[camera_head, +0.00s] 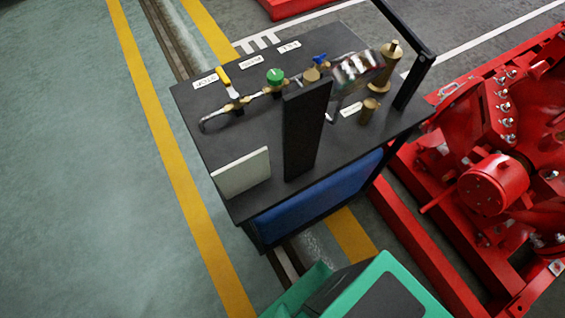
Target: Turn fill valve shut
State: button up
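A pipe run with three valves lies along the top of a dark cart (225,140). From left to right are a valve with a yellow lever (223,78), a valve with a round green knob (276,76) and a brass valve with a blue handle (320,59). White labels lie behind them, one near the yellow lever (205,82). The yellow lever slants across the pipe line. My gripper is not in view.
A dark upright plate (307,130) stands in front of the pipe and hides part of it. A pale panel (241,172), brass fittings (386,66) and a black frame post (412,82) also stand on the cart. Red machinery (495,185) is at right. Floor at left is clear.

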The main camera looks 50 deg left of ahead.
aim_at(318, 59)
jog(key=u, duration=1.2)
jog(key=k, duration=0.55)
jog(key=u, duration=0.4)
jog(key=i, duration=0.75)
jog(key=z, duration=0.05)
